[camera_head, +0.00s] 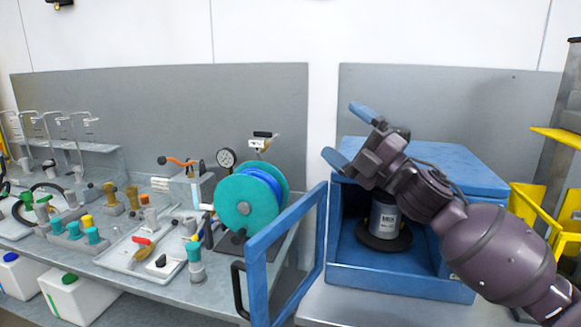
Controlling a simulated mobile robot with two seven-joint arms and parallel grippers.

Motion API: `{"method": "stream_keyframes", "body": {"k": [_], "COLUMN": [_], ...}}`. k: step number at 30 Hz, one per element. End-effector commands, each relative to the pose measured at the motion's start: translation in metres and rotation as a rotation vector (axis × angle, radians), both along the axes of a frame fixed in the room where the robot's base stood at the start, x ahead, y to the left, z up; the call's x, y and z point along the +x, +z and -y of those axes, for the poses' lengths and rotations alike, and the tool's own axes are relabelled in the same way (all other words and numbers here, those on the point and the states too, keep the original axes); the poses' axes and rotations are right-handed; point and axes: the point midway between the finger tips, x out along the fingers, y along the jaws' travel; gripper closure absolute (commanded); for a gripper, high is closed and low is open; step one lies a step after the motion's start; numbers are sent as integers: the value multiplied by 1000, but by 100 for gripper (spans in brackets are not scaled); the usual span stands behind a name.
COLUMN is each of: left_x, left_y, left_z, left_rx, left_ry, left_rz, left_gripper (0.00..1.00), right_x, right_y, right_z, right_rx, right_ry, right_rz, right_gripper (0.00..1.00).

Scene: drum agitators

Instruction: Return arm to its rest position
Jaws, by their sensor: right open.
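My right gripper (343,136) is open and empty, with its two blue fingertips spread apart. It is raised in front of the upper left part of a blue cabinet (450,282). My right arm comes in from the lower right and crosses in front of the cabinet's opening. Inside the cabinet, a grey can with a white label (386,217) stands upright on a dark round base (384,241). My arm hides part of the cabinet's interior. My left gripper is out of view.
The cabinet's blue door (258,283) stands open at the left. A teal reel with blue hose (246,203) stands on the left bench, beside a white tray (128,262) of tools. A yellow rack (529,207) stands at the right.

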Motion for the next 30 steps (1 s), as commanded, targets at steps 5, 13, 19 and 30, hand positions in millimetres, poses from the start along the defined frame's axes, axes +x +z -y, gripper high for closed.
{"method": "stream_keyframes", "body": {"k": [5,13,19,30], "left_x": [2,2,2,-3], "left_y": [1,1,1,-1], "left_z": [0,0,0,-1], "left_rx": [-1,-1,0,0], "left_ry": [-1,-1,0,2], "left_rz": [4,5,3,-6], "left_gripper": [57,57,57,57], "right_x": [10,-2,-36,-145], "right_y": [-76,-199,-293,-439], "right_z": [27,70,101,148], "right_rx": [197,457,622,871], "right_ry": [-62,-177,-277,-471], "right_rz": [-298,-692,-935,-1240], "right_gripper": [5,5,5,5]}}
